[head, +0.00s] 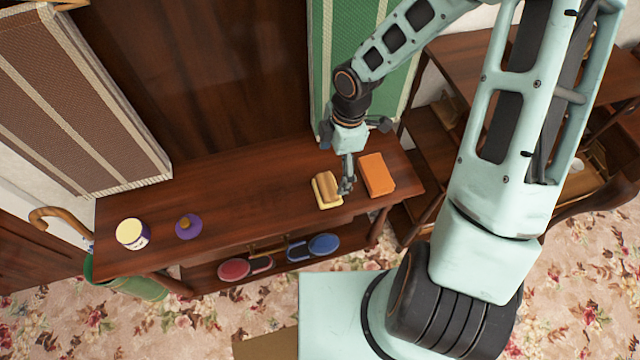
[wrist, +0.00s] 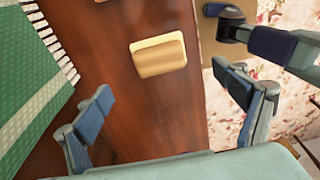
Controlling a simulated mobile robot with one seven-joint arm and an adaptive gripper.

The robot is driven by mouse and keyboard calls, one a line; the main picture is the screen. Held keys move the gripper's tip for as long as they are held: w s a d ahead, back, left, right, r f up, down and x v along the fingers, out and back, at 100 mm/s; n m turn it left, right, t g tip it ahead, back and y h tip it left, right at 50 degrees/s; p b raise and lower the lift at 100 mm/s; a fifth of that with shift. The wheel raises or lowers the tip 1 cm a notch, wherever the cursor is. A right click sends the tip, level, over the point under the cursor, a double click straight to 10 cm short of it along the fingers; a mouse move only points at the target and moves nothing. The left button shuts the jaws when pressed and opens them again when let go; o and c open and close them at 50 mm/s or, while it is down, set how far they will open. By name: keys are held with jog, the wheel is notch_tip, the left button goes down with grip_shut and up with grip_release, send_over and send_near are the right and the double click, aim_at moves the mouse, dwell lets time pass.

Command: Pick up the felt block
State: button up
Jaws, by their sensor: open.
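A block with a tan wood-like top and a pale yellow pad under it (head: 326,188), which I take for the felt block, lies flat near the right end of the dark wooden table (head: 255,205). In the wrist view the block (wrist: 158,58) lies beyond my fingertips, near the middle across the picture. My gripper (head: 346,186) points down close to the block's right side in the head view. In the wrist view my gripper (wrist: 168,97) has its fingers wide apart with nothing between them. I cannot tell its exact height above the table.
An orange block (head: 376,175) lies right of my gripper. A cream jar (head: 131,233) and a purple knobbed piece (head: 188,227) stand at the table's left. A green screen (head: 324,60) stands behind. The table's middle is clear.

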aim_at(327, 185)
jog(key=f, duration=0.2)
jog(key=f+b, duration=0.1)
jog(key=f, duration=0.1)
jog(key=shift+s+a+f, duration=0.1)
jog(key=shift+a+f, duration=0.1)
jog(key=shift+f, duration=0.2)
jog(key=shift+a+f+b, duration=0.15)
jog(key=shift+a+f, duration=0.1)
jog(key=shift+f, duration=1.1)
jog(key=shift+a+f+b, duration=0.15)
jog(key=shift+a+f, duration=0.1)
jog(key=shift+f, duration=1.05)
jog(key=c, duration=1.4)
jog(key=shift+o, duration=0.2)
jog(key=shift+r, duration=0.15)
